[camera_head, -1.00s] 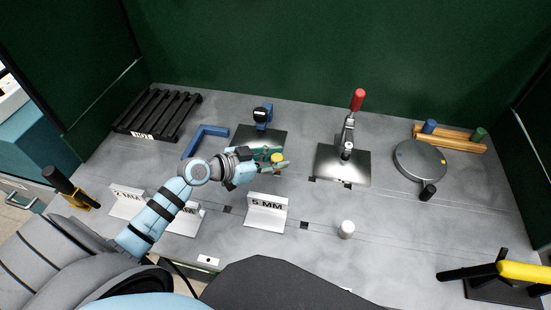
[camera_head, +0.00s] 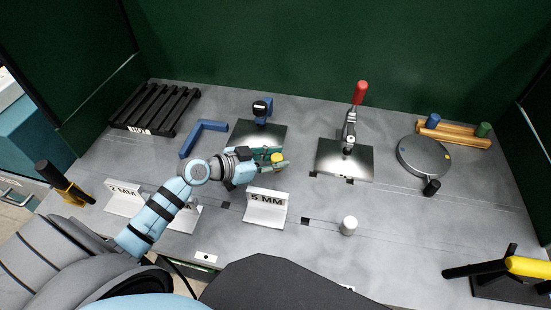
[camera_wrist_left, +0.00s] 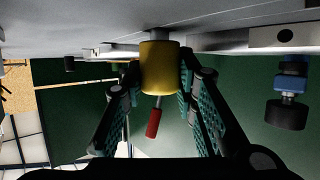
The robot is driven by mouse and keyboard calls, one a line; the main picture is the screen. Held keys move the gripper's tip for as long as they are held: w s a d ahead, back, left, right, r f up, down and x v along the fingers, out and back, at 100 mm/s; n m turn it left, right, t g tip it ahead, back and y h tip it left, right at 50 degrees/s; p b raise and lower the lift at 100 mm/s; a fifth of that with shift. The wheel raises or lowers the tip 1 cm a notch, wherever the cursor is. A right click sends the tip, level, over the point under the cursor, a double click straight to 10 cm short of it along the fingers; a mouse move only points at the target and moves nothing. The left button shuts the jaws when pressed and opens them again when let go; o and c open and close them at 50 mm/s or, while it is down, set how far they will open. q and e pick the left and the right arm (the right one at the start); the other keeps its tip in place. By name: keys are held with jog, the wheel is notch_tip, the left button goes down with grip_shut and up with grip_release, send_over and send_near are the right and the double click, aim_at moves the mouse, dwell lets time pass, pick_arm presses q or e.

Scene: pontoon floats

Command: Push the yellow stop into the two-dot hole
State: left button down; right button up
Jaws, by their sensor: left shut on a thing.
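The yellow stop (camera_head: 277,157) is a short cylinder held between the fingers of my left gripper (camera_head: 275,163), above the middle of the grey table. In the left wrist view the yellow stop (camera_wrist_left: 159,68) fills the gap between the two teal-padded fingers of my left gripper (camera_wrist_left: 160,75). A narrower grey stem shows between the stop and the grey surface at the top of that view. I cannot tell if the stem touches or enters a hole. The two-dot hole cannot be made out. My right gripper is not in view.
A white "5 MM" block (camera_head: 266,208) stands in front of the gripper.

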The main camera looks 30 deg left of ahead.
pick_arm(q)
jog(key=shift+f+b, duration=0.35)
jog(key=shift+f, duration=0.05)
jog(key=c, duration=1.2)
grip_release()
jog(key=v, duration=0.7)
jog(key=shift+s+a+r, duration=0.15)
jog(key=shift+s+r, duration=0.05)
jog(key=shift+s, duration=0.1)
jog(key=shift+w, duration=0.1)
